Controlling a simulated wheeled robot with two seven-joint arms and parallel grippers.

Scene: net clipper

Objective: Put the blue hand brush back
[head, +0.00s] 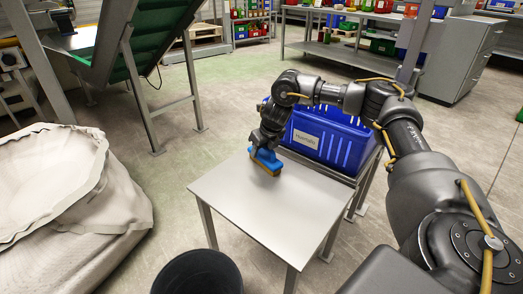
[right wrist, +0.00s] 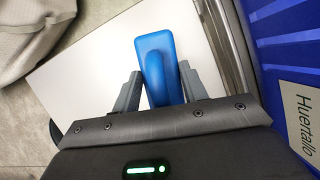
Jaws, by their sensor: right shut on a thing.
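The blue hand brush (head: 266,157) is at the far end of the small pale table (head: 268,205), with its tan bristles facing down. It looks to be on or just above the tabletop; I cannot tell if it touches. My right gripper (head: 262,147) is over the brush and shut on its handle. In the right wrist view the blue brush (right wrist: 154,48) extends forward between the two grey fingers of the gripper (right wrist: 158,88). My left gripper is out of view.
A blue crate (head: 326,138) labelled "Huertallo" stands right behind the table, close to my right forearm. A dark bin (head: 197,275) stands in front of the table. A large pale sack (head: 65,205) is at the left. The rest of the tabletop is clear.

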